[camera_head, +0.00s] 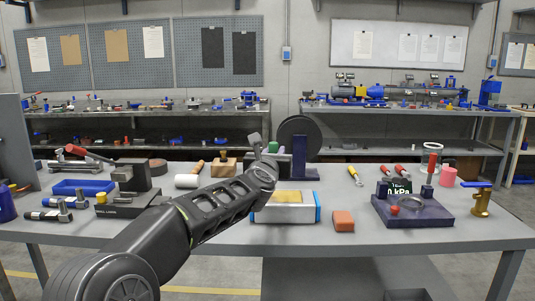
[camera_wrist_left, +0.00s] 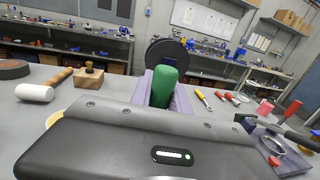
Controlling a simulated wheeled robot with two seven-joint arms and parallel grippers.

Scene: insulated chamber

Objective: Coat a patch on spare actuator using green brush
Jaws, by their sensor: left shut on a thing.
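My left gripper (camera_head: 264,156) is over the middle of the bench, its arm coming in from the lower left. In the left wrist view its fingers (camera_wrist_left: 165,92) are shut on a green, rounded piece (camera_wrist_left: 163,86), apparently the green brush's handle. A bit of green (camera_head: 273,147) also shows at the gripper in the head view; the bristles are hidden. A silver box with blue ends and a yellowish top (camera_head: 287,208) sits just in front of the gripper, partly behind my arm. I cannot tell for sure that it is the spare actuator. My right gripper is not in view.
A dark blue upright stand (camera_head: 299,160) is just behind the gripper. An orange-red block (camera_head: 343,221) lies right of the box. A dark fixture with a gauge (camera_head: 412,208) and a brass piece (camera_head: 481,200) stand at right. A blue tray (camera_head: 83,187) and tools crowd the left.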

